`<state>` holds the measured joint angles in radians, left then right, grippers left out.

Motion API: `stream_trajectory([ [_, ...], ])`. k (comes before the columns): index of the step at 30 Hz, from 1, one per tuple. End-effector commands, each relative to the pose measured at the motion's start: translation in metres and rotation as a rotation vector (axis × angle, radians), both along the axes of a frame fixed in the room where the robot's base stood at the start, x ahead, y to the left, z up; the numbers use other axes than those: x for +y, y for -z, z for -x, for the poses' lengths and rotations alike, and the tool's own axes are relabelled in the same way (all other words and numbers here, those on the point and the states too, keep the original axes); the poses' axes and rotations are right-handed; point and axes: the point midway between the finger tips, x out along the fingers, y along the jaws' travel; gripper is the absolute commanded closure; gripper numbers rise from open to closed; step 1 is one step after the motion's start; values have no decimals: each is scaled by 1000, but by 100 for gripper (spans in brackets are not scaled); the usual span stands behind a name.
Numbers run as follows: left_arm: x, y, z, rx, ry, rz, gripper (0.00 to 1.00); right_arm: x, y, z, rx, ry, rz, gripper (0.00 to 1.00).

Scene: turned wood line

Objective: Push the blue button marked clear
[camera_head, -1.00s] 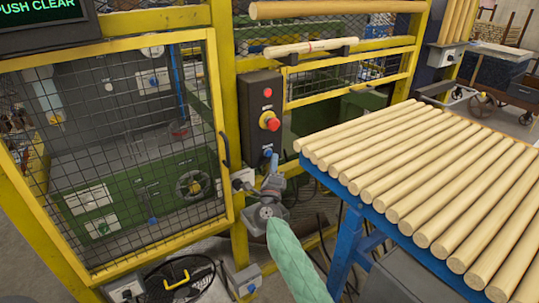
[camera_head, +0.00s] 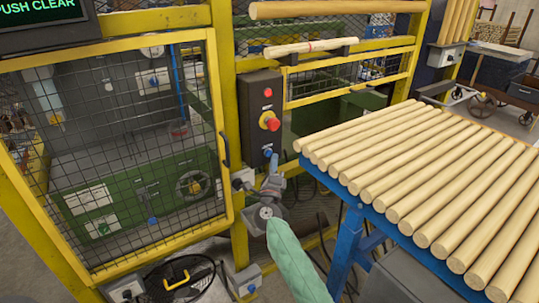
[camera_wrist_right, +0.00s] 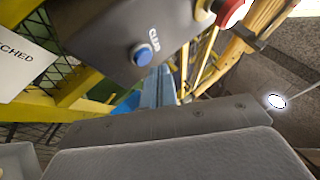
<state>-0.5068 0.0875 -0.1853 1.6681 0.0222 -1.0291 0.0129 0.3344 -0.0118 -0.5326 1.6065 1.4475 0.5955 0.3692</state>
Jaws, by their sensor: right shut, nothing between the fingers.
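The grey control box (camera_head: 261,118) is mounted on the yellow fence post. Its blue button (camera_head: 268,153) is at the bottom of the box face; in the right wrist view the blue button (camera_wrist_right: 141,55) has the label CLEAR beside it. My right gripper (camera_head: 273,160) is shut and empty, its light blue fingers pointing up just below and beside the button. In the right wrist view the fingertips (camera_wrist_right: 158,72) are close beside the button and do not cover it; I cannot tell how far in front of it they are. My left gripper is not in view.
A red emergency knob (camera_head: 270,121) and a small red button (camera_head: 268,92) sit higher on the box. A blue-framed table with wooden rods (camera_head: 420,185) stands to the right. The mesh gate (camera_head: 120,150) is on the left. A screen (camera_head: 35,12) reads PUSH CLEAR.

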Motion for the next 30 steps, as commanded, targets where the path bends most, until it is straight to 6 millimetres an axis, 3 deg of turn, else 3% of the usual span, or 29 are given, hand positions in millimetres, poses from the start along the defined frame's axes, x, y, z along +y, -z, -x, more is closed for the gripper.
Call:
stream_trajectory([
  [30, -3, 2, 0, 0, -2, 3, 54, 5, -1, -7, 0, 0, 0, 100],
])
